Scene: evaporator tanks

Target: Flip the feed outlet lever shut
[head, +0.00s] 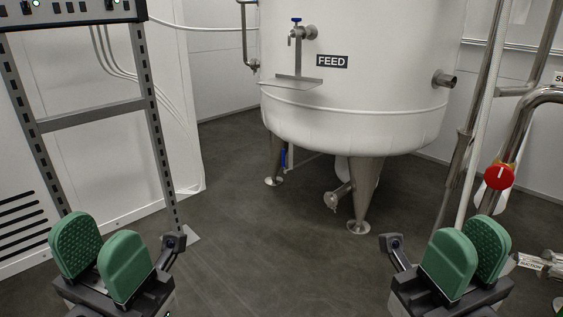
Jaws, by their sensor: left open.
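The white FEED tank (360,85) stands ahead on metal legs, marked by a black FEED label (332,62). A small blue lever (284,158) hangs about upright under the tank by its left leg. A metal outlet pipe stub (340,195) shows low near the front leg. I cannot tell whether the lever belongs to that pipe. A tap with a blue handle (296,20) is higher on the tank front. My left gripper (99,258) is open and empty at lower left. My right gripper (470,258) is open and empty at lower right. Both are well short of the tank.
A metal rack (95,115) stands at left beside a white cabinet (175,110). At right are steel pipes (470,130) with a red round knob (499,177) and a SUCTION label (531,262). The dark floor (260,240) between my grippers and the tank is clear.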

